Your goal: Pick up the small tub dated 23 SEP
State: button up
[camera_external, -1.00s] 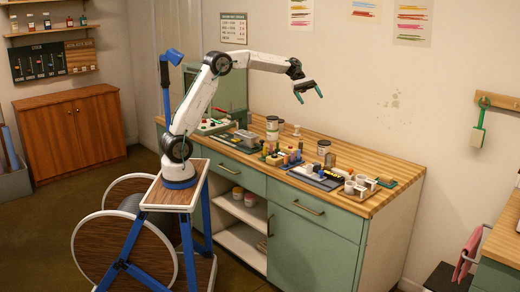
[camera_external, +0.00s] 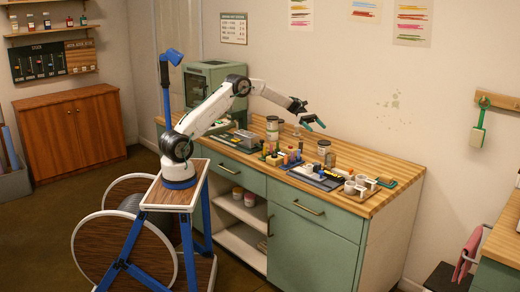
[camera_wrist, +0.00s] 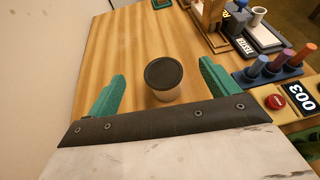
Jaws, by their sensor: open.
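In the wrist view a small tub (camera_wrist: 163,79) with a black lid and pale body stands upright on the wooden worktop. It lies ahead of my gripper (camera_wrist: 162,90), between the lines of the two teal fingers, which are apart and empty. No date on it is readable from here. In the external view my gripper (camera_external: 314,122) hangs above the back part of the worktop. A dark-lidded tub (camera_external: 324,147) stands below it; I cannot tell if it is the same one. Other pale tubs (camera_external: 272,124) stand to the left; their labels are too small to read.
In the wrist view a rack of coloured pegs (camera_wrist: 268,68) and a 003 block (camera_wrist: 300,97) are at the right, with the wall (camera_wrist: 45,60) at the left. White cups (camera_external: 358,184) stand at the worktop's front right. Bare wood (camera_wrist: 110,45) surrounds the tub's left side.

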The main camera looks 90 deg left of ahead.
send_near(324, 149)
jog(key=shift+w+a+f, duration=0.85)
jog(key=shift+w, duration=0.05)
jog(key=x, duration=0.2)
jog(key=shift+d+f, duration=0.15)
jog(key=shift+f, duration=0.25)
jog(key=x, duration=0.5)
jog(key=shift+w+d+f, duration=0.1)
jog(key=shift+w+f, duration=0.05)
jog(key=shift+w, duration=0.05)
jog(key=c, duration=1.2)
